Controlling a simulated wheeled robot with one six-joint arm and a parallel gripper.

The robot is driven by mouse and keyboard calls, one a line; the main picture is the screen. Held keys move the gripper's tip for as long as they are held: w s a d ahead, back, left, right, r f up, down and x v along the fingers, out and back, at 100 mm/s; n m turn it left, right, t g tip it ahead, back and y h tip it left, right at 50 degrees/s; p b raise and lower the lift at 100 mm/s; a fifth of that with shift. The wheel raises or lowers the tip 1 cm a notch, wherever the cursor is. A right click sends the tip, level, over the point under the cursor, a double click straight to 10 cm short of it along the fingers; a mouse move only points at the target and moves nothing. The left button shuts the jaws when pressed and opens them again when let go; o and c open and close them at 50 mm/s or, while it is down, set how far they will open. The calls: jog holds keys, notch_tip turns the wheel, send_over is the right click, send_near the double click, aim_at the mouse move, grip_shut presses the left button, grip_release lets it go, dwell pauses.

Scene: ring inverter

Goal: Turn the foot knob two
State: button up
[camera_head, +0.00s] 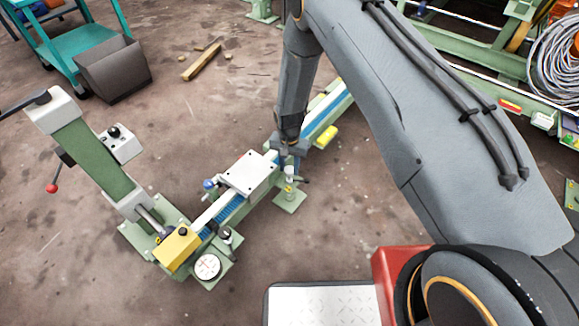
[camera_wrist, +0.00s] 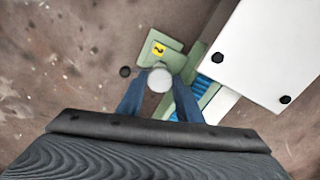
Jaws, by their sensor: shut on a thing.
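Foot knob two has a round pale grey top (camera_wrist: 160,79) and stands on a green foot plate (camera_wrist: 146,54) with a yellow label marked 2. In the wrist view my gripper (camera_wrist: 160,90) has its two blue fingers on either side of the knob, shut on it. The head view shows the knob (camera_head: 290,172) below my wrist, upright on its foot plate (camera_head: 290,199) beside the machine's rail. My gripper (camera_head: 289,160) is partly hidden there by my own arm.
A white plate (camera_wrist: 262,50) with dark bolts lies close to the right of my gripper; it sits on the blue-striped rail in the head view (camera_head: 249,173). A yellow block (camera_head: 177,249) and round dial (camera_head: 208,266) are at the near end. A wooden offcut (camera_head: 202,62) lies on the floor.

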jog(key=o, duration=1)
jog(key=shift+o, duration=0.2)
jog(key=shift+r+p, duration=0.9)
jog(key=shift+r, duration=3.05)
